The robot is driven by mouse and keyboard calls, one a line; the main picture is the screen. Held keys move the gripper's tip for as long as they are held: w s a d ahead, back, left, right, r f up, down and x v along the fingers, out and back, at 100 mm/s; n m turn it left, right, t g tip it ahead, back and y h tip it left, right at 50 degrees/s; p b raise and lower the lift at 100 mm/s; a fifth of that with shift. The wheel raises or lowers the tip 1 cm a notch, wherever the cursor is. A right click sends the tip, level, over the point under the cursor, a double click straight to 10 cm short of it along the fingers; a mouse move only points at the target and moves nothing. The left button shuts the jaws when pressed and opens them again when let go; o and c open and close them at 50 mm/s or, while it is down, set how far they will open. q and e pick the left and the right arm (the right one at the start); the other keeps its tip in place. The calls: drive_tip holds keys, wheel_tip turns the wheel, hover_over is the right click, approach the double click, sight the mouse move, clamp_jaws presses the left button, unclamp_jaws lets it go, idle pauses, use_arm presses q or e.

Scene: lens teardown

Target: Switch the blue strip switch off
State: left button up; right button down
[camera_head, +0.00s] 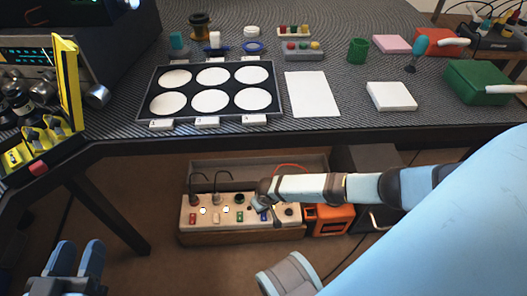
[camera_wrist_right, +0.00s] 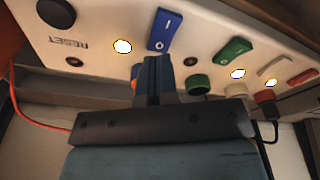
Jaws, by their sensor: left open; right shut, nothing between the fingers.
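The blue strip switch (camera_wrist_right: 164,30) is a rocker marked I and O on the pale strip panel (camera_wrist_right: 95,20). A lamp (camera_wrist_right: 122,46) beside it glows. My right gripper (camera_wrist_right: 153,62) is shut and empty, its tips right at the switch's near end; I cannot tell whether they touch. In the head view my right gripper (camera_head: 263,200) reaches over the power strip (camera_head: 243,237) under the table and partly hides the blue switch. My left gripper (camera_head: 78,262) is open and empty at the bottom left, far from the strip.
The strip also has a green switch (camera_wrist_right: 232,50), a white switch (camera_wrist_right: 272,64), a red switch (camera_wrist_right: 302,77) and a RESET button (camera_wrist_right: 56,13). An orange box (camera_head: 330,219) stands beside it. The table edge (camera_head: 300,140) lies above and behind.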

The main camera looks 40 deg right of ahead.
use_arm(q)
drive_tip(key=shift+f+b, duration=0.6)
drive_tip(key=shift+b, duration=0.05)
use_arm(e)
drive_tip(key=shift+f, duration=1.05)
drive_tip(key=shift+r+p, duration=0.5)
drive_tip(key=shift+p, duration=0.05)
wheel_tip(320, 180, up, 2)
drive_tip(key=shift+r+p, duration=0.1)
drive_tip(key=shift+p, duration=1.05)
drive_tip(key=shift+r+p, duration=0.95)
drive_tip(key=shift+p, duration=0.1)
drive_tip(key=shift+r+p, duration=1)
drive_tip(key=shift+p, duration=0.15)
use_arm(q)
wheel_tip(320, 180, up, 7)
drive_tip(key=s+n+t, duration=0.1)
drive_tip(key=n, duration=0.1)
drive_tip(key=shift+s+d, duration=0.15)
drive_tip(key=shift+d, duration=0.05)
use_arm(e)
drive_tip(key=shift+s, duration=0.1)
